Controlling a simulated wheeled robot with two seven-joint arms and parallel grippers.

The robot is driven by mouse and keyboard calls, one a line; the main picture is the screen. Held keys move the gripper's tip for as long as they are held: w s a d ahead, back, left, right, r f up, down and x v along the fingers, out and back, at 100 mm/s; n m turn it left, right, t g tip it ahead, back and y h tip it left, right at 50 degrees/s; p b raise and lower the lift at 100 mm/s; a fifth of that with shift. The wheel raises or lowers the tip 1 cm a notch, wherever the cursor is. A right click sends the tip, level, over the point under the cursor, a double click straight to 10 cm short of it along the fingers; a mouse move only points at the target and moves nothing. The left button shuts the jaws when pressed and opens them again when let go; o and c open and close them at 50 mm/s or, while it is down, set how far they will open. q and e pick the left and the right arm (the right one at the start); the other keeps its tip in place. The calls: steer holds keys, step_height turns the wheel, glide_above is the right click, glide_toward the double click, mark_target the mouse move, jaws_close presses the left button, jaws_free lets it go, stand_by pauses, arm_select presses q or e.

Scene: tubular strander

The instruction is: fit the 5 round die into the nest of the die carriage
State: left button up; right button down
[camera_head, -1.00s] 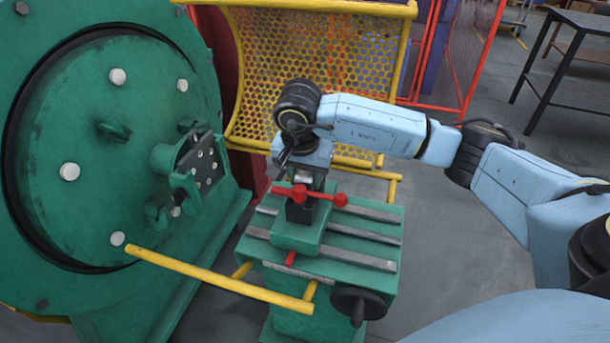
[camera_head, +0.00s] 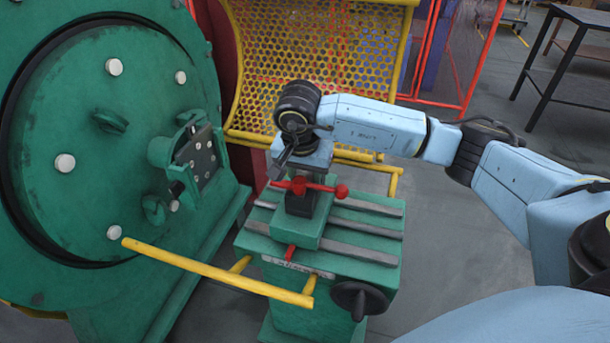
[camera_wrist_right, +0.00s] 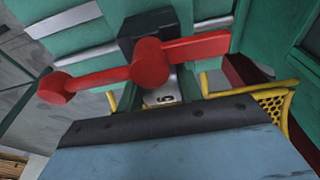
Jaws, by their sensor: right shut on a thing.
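The die carriage (camera_head: 296,232) is a green block with a dark upright block (camera_head: 298,206) on top, standing on a slotted green table. My right gripper (camera_head: 306,176) points down just above the dark block, close behind a red cross handle (camera_head: 318,187). It is shut on the 5 round die; a small pale metal part with a dark mark (camera_wrist_right: 165,98), seemingly the die, shows past the gripper's edge in the right wrist view. The fingertips and the nest are mostly hidden, so I cannot tell whether the die touches the nest. My left gripper is out of view.
A large green round plate (camera_head: 90,150) with pale bolts stands at the left. A yellow bar (camera_head: 215,273) crosses in front of the table, beside a black handwheel (camera_head: 360,299). A yellow mesh guard (camera_head: 300,60) stands behind.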

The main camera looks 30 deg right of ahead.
steer(key=shift+f+b, duration=0.4)
steer(key=shift+f, duration=0.1)
steer(key=c, duration=0.8)
jaws_free()
steer(key=shift+c, duration=0.2)
step_height(320, 180, up, 13)
steer(key=s+a+p, duration=0.1)
steer(key=a+p, duration=0.1)
steer(key=p, duration=0.2)
steer(key=shift+s, duration=0.4)
